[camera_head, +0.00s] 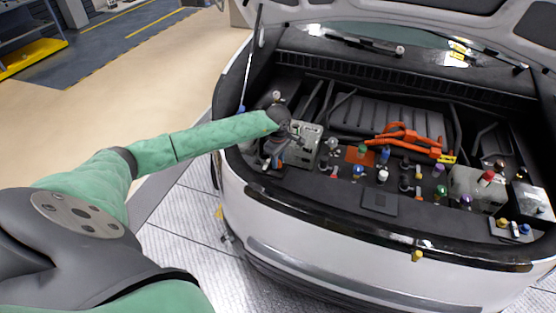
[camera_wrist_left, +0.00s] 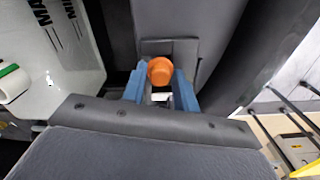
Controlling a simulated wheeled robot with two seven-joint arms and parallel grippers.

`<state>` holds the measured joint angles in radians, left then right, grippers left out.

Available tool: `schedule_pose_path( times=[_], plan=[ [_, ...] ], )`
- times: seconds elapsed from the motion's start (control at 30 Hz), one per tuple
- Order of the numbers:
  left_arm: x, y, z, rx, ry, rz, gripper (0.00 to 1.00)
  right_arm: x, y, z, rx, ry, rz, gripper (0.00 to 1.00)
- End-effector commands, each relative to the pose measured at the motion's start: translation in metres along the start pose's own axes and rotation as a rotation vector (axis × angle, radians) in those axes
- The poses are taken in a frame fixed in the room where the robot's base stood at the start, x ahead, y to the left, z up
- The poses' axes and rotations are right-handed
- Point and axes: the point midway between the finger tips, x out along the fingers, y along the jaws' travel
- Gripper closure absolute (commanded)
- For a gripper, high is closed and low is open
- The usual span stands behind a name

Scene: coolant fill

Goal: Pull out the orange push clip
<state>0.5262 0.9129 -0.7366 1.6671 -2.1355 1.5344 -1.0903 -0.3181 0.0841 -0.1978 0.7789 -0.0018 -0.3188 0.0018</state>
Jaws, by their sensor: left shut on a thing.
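The orange push clip (camera_wrist_left: 160,71) shows in the left wrist view as a round orange head between the two blue fingertips of my left gripper (camera_wrist_left: 160,84). The fingers are shut on it, one on each side. Just behind the clip is a dark grey panel with a raised rectangular part. I cannot tell whether the clip still sits in the panel. In the head view my left gripper (camera_head: 272,157) is at the left front corner of the open engine bay, and the clip is hidden there. My right gripper is in neither view.
A translucent tank (camera_wrist_left: 50,50) with MAX and MIN marks stands left of the gripper in the wrist view. Coloured caps, orange cables (camera_head: 405,138) and a black box (camera_head: 380,200) fill the bay. The raised hood (camera_head: 400,12) hangs above. Open floor (camera_head: 150,100) lies left of the car.

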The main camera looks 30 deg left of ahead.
Motion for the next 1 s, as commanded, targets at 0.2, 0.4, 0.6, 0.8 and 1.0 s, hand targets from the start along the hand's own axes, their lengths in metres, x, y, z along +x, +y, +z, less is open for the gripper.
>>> schedule_pose_path(
  times=[0.2, 0.4, 0.6, 0.8, 1.0],
  plan=[
    [-0.008, 0.000, 0.000, 0.000, 0.000, 0.001, 0.85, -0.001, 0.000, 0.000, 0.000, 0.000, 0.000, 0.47],
    [-0.017, 0.000, 0.000, 0.001, -0.001, 0.000, 0.85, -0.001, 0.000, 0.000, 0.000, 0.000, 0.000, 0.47],
    [-0.024, 0.000, 0.000, 0.001, 0.000, 0.000, 0.85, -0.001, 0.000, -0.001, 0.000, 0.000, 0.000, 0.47],
    [-0.032, 0.000, -0.001, 0.000, 0.001, 0.001, 0.85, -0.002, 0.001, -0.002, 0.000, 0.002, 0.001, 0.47],
    [-0.040, 0.000, 0.000, 0.000, 0.000, 0.001, 0.85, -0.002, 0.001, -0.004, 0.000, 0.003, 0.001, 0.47]
  ],
)
